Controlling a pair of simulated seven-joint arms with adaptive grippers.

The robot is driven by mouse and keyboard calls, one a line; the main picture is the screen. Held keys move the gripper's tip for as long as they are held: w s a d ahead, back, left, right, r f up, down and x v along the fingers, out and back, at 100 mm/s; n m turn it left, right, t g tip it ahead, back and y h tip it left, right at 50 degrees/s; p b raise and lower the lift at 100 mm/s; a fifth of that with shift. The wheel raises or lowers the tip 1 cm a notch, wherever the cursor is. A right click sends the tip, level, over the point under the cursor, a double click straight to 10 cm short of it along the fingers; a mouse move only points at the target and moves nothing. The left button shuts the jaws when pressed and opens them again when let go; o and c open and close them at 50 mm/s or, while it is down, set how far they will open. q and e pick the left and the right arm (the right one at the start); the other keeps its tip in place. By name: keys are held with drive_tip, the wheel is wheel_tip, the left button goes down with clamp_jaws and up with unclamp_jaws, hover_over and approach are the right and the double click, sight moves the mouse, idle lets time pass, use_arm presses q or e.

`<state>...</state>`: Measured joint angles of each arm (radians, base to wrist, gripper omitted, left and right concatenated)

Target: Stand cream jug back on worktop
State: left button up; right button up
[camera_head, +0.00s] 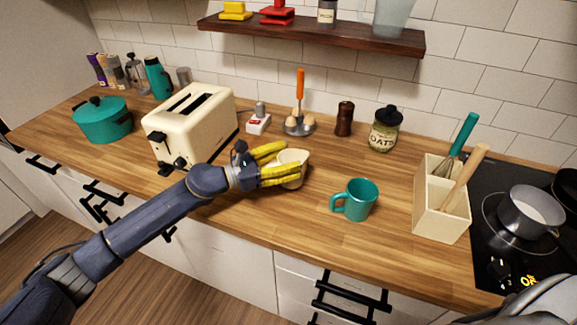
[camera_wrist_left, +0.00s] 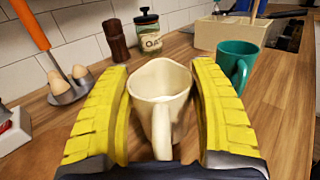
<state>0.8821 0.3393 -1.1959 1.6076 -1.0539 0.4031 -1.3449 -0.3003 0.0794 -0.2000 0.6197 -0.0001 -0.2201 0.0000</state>
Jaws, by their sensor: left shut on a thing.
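The cream jug (camera_head: 294,158) is between the yellow fingers of my left gripper (camera_head: 292,163), near the middle of the worktop (camera_head: 262,215). The left gripper is shut on it. In the left wrist view the jug (camera_wrist_left: 160,85) looks upright, with its opening up and its handle toward the wrist. The fingers lie along both its sides and hide part of its body in the head view. Its base is at or very near the worktop surface; I cannot tell whether it touches. My right gripper does not show.
A teal mug (camera_head: 360,200) stands to the right of the jug, and a cream toaster (camera_head: 195,125) to the left. An egg holder (camera_head: 299,126) and an oats jar (camera_head: 384,132) stand behind. A utensil box (camera_head: 433,205) is further right. Worktop in front of the jug is clear.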

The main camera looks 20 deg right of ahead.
use_arm(q)
drive_tip(key=shift+f, duration=1.35)
drive_tip(key=o, duration=1.6)
drive_tip(key=shift+f, duration=0.2)
drive_tip(key=shift+r, duration=0.15)
drive_tip(key=a, duration=0.4)
drive_tip(key=s+a, duration=0.1)
drive_tip(key=a, duration=0.7)
drive_tip(key=shift+s, duration=0.3)
